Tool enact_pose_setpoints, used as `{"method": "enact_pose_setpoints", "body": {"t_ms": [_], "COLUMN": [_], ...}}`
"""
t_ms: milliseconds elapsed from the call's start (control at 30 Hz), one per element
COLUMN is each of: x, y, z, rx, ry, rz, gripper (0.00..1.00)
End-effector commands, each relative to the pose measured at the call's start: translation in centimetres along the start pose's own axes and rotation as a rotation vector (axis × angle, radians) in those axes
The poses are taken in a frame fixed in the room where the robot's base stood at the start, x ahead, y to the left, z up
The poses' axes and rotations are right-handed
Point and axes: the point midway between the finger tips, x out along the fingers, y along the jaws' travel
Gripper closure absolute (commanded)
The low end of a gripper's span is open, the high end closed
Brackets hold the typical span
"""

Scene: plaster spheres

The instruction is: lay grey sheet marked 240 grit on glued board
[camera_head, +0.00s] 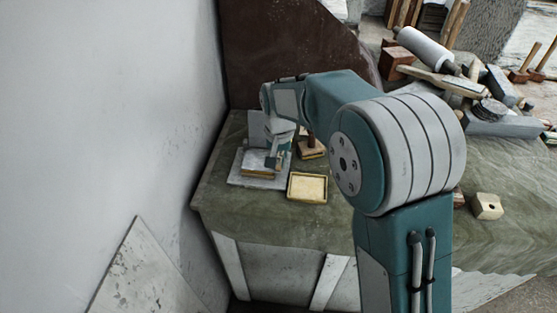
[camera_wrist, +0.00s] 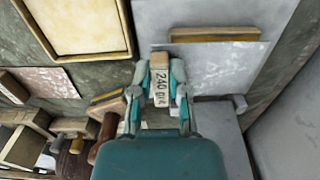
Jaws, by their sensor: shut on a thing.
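My gripper (camera_wrist: 160,85) is shut on a narrow tan piece marked "240 grit" (camera_wrist: 161,74). Its lettering faces the wrist camera. I cannot tell how far grey sheet material extends beneath it. In the head view my gripper (camera_head: 279,152) is low over the left end of the bench, and the held piece is not clear there. The glued board (camera_wrist: 84,20) is a pale yellow panel with a raised tan rim, at upper left in the wrist view. In the head view the board (camera_head: 307,188) lies flat and bare, to the right and nearer than my gripper.
A grey plate (camera_head: 237,180) lies left of the board and bears a tan-edged block (camera_head: 258,173). A grey panel (camera_head: 257,127) stands behind my gripper. A brown-handled tool (camera_wrist: 105,130) is close beside it. The wall (camera_head: 110,110) bounds the left; clutter (camera_head: 470,85) fills the right.

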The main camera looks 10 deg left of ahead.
Motion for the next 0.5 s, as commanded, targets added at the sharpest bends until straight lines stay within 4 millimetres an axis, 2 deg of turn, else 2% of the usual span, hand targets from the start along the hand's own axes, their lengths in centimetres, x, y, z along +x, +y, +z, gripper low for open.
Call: {"method": "enact_pose_setpoints", "body": {"t_ms": [500], "x": [0.89], "y": [0.0], "z": [-0.01], "rx": [0.0], "ry": [0.0], "rz": [0.0], "gripper": [1.0]}}
